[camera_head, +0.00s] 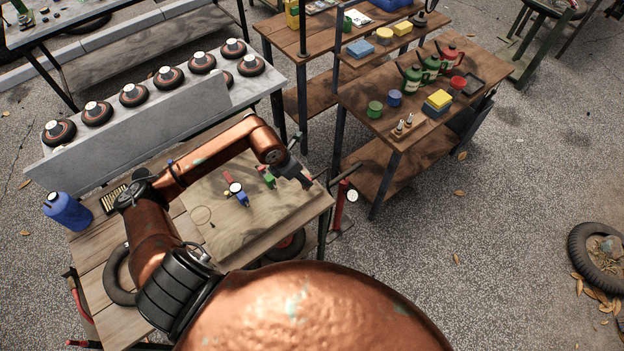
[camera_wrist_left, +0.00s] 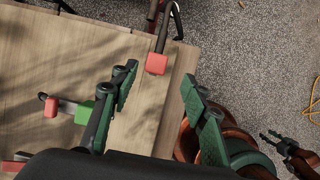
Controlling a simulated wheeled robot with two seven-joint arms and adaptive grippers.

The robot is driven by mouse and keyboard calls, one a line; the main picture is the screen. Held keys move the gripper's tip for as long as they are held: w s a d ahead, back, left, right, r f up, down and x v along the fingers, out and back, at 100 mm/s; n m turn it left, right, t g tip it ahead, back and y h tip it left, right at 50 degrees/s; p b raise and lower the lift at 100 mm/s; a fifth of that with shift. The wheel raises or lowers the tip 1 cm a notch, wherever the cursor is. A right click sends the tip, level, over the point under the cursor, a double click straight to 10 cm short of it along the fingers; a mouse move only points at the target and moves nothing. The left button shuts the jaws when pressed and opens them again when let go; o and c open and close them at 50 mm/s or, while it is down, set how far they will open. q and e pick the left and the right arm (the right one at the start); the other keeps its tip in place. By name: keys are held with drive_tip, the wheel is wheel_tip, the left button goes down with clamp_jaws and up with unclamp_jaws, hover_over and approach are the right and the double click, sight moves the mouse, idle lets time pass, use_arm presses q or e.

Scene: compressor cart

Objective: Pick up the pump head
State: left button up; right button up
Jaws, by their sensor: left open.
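My left gripper (camera_head: 306,178) hangs over the right edge of the wooden cart top, with its arm coming in from the left. In the left wrist view its two dark green fingers (camera_wrist_left: 160,108) are wide apart, with nothing between them. A red block on a dark rod or hose (camera_wrist_left: 156,64), possibly the pump head, lies ahead of the fingers near the board's edge. I cannot confirm what it is. A red floor pump (camera_head: 342,207) with a round gauge stands beside the cart. What looks like my right gripper (camera_wrist_left: 277,141) shows at the far right; its opening is unclear.
On the cart top (camera_head: 262,228) are a green piece (camera_head: 269,181), a blue piece (camera_head: 242,199) and a thin wire loop (camera_head: 202,215). A blue bottle (camera_head: 67,211) stands at the left. A wooden shelf table (camera_head: 377,127) with cans stands behind the pump.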

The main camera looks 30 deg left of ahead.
sight(312, 180)
use_arm(q)
drive_tip(key=x, duration=0.8)
drive_tip(key=shift+w+a+f, duration=0.15)
drive_tip(key=shift+a+f, duration=0.05)
drive_tip(key=shift+a, duration=0.1)
drive_tip(key=c, duration=1.1)
drive_tip(key=shift+c, duration=0.2)
